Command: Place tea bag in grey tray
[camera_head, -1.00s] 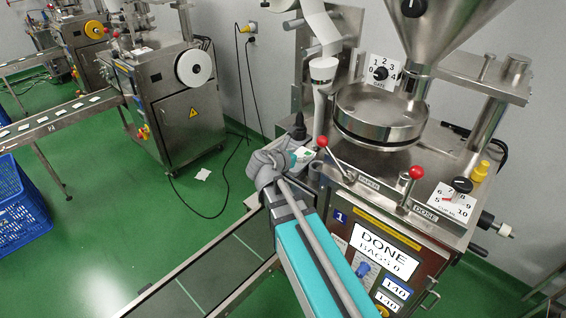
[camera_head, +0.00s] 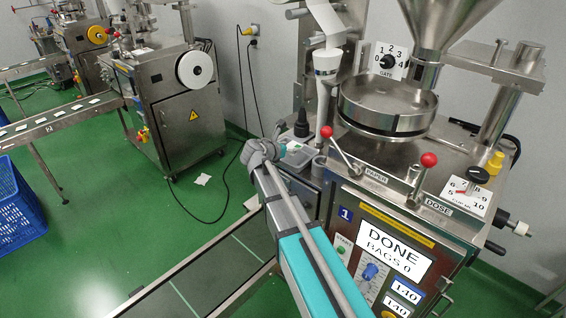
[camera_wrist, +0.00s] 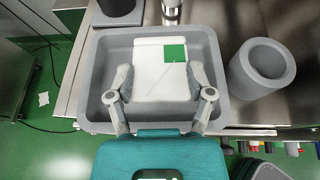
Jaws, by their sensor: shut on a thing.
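The tea bag (camera_wrist: 153,62), white with a green square tag (camera_wrist: 175,53), lies between the two fingers of my gripper (camera_wrist: 160,82) in the wrist view. The gripper is shut on it, with one finger against each side. The bag is inside the outline of the grey tray (camera_wrist: 215,60); whether it touches the tray floor cannot be told. In the head view the tray (camera_head: 303,158) sits on the left end of the machine top, partly hidden by my gripper (camera_head: 272,146).
A grey round cup (camera_wrist: 262,72) stands just right of the tray in the wrist view. A dark round part (camera_wrist: 118,12) is beyond the tray's far left. Red-knobbed levers (camera_head: 327,131) stand right of the tray in the head view. A conveyor (camera_head: 215,272) runs below left.

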